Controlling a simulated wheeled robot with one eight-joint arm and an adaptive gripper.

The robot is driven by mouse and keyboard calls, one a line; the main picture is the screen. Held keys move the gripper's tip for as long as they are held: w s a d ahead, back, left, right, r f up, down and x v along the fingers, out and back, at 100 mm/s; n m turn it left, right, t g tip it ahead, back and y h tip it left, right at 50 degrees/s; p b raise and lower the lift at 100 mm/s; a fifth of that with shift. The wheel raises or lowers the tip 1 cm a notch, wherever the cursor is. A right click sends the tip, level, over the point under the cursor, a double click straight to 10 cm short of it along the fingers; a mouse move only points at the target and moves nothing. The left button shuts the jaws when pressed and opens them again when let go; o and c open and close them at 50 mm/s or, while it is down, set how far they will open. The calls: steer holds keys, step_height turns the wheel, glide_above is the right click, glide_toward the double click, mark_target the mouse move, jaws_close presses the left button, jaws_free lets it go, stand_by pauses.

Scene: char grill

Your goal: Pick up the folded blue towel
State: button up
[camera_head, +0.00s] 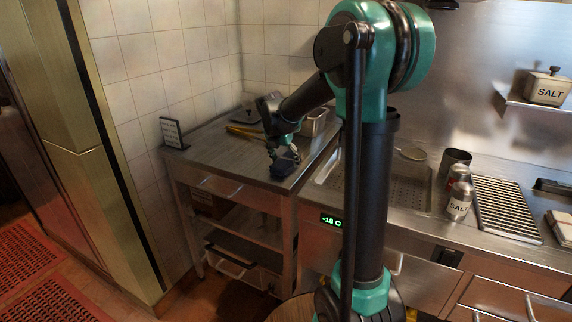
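The folded blue towel (282,170) is a small dark blue bundle near the front right edge of the steel counter (215,146) at left. My gripper (284,158) is directly above it, pointing down. Its fingers look spread apart, with their tips at or just over the top of the towel. I cannot tell whether the tips touch it. The towel appears to rest on the counter, and its top is partly hidden by the fingers.
A small dark sign (173,133) stands at the counter's back left. A yellow-handled utensil (245,131) and a metal pan (314,122) lie behind my gripper. Right of my arm are a perforated sink tray (405,186), salt shakers (459,201) and a ribbed rack (507,208).

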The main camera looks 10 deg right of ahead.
mark_target(285, 160)
steer(key=c, duration=0.8)
steer(key=shift+r, duration=0.1)
step_height(285, 160, up, 20)
